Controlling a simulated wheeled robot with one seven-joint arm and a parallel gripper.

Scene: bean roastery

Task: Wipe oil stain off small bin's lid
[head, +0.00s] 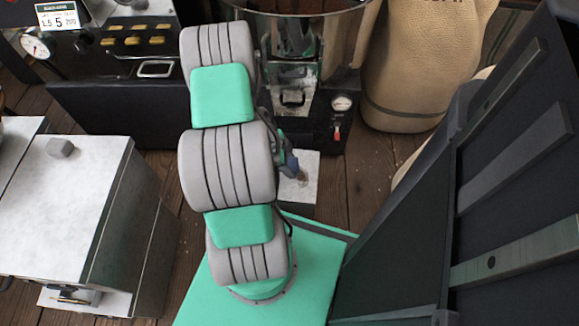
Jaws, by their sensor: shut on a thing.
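The small bin (306,166) stands on the floor right of my arm, low in front of the roaster. Its pale lid shows a brownish smear (302,179), the oil stain, near its left part. My gripper (284,152) is mostly hidden behind my grey and green arm, and its fingertips are hard to make out. It is shut on a small dark blue thing (291,164), which shows over the left edge of the lid, close to the stain. I cannot tell whether the blue thing touches the lid.
A roaster (297,95) with a gauge is behind the small bin. A tan sack (415,65) stands at the back right. Some wooden floor (350,185) is clear.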

